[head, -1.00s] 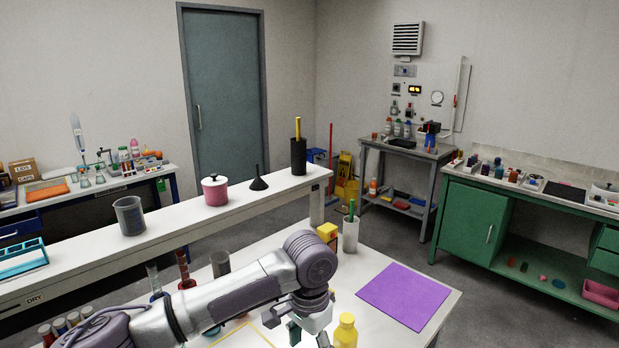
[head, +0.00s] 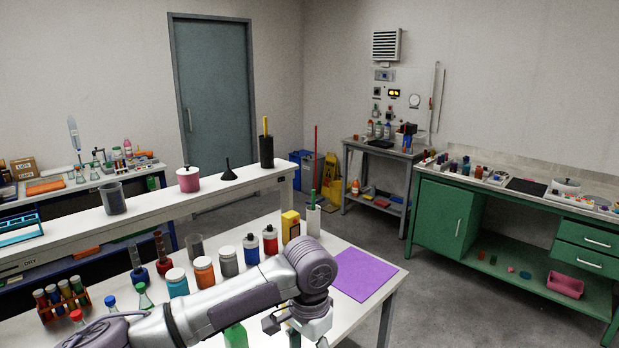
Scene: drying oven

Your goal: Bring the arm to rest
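My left arm comes in low from the left, across the front of the white table (head: 345,248). My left gripper (head: 306,336) hangs from its wrist at the bottom edge, in front of the purple mat (head: 364,274). The lower part of the gripper is cut off by the frame, so its fingertips do not show. I see nothing clearly held in it. My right gripper is not in view.
Several lidded bottles, including an orange one (head: 204,272) and a red one (head: 270,240), stand close behind my arm. A tube rack (head: 62,303) is at left. A yellow box (head: 290,226) and white cup (head: 313,220) stand near the mat, which is bare.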

